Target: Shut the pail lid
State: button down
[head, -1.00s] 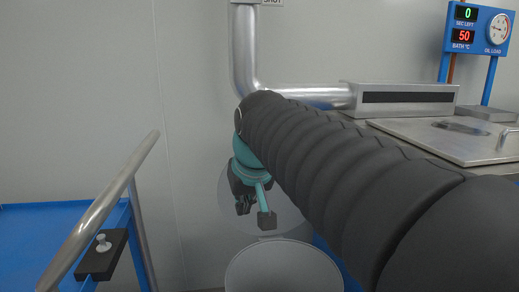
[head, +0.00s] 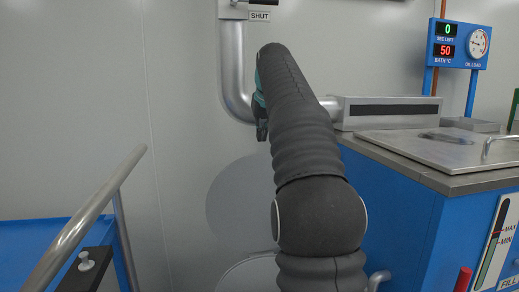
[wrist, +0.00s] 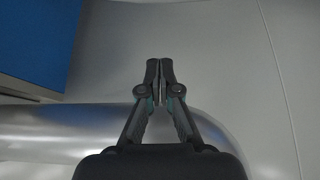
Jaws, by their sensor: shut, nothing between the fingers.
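The pail (head: 245,277) is at the bottom middle of the head view, a pale round rim mostly cut off by the frame edge and partly covered by my arm. Its lid (head: 233,205) is a grey disc standing up behind the pail, open, with its right side hidden by my arm. My gripper (head: 262,132) is raised above the lid, near the metal pipe, mostly hidden behind my arm. In the wrist view my gripper (wrist: 160,66) is shut and empty, with the fingertips together. Neither pail nor lid is clear in the wrist view.
A metal pipe (head: 232,70) bends toward the blue bath cabinet (head: 400,220) on the right; it also crosses the wrist view (wrist: 60,135). A blue cart with a metal rail (head: 95,215) is at left. Bare wall lies between cart and lid.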

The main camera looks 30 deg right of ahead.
aim_at(261, 161)
jog(key=shift+w+d+f+b, duration=0.15)
jog(key=shift+f+b, duration=0.55)
jog(key=shift+f, duration=0.75)
jog(key=shift+w+a+f+b, duration=0.15)
jog(key=shift+f+b, duration=0.5)
jog(key=shift+f, duration=0.8)
jog(key=shift+w+d+f+b, duration=0.15)
jog(key=shift+f+b, duration=0.55)
jog(key=shift+f, duration=0.75)
